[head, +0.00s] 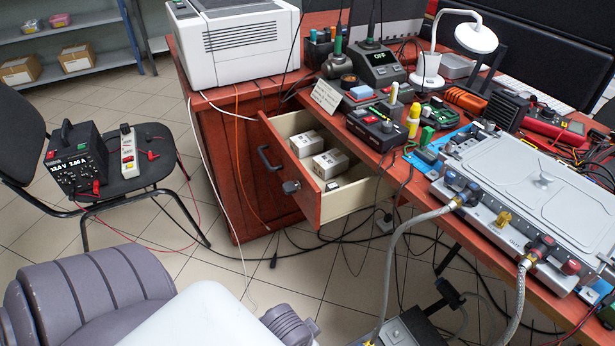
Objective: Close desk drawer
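The desk drawer (289,179) is pulled out from under the red-brown desk (356,140), beside the cabinet end. Its front faces left, with a dark handle (268,158) and a dark lock or key (290,186) on it. Inside the pale drawer box lie several small white and brown cartons (330,163), which seem to sit below the drawer's rim. Nothing touches the drawer front. Neither my left nor my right gripper is in view; only grey and white parts, which look like my own body, show at the bottom left.
A black chair (150,180) holding a power supply (76,158) stands left of the drawer. Tiled floor between them is mostly free, crossed by thin cables. Hoses (398,250) hang from the grey unit (535,190) on the right. A printer (236,45) stands above the cabinet.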

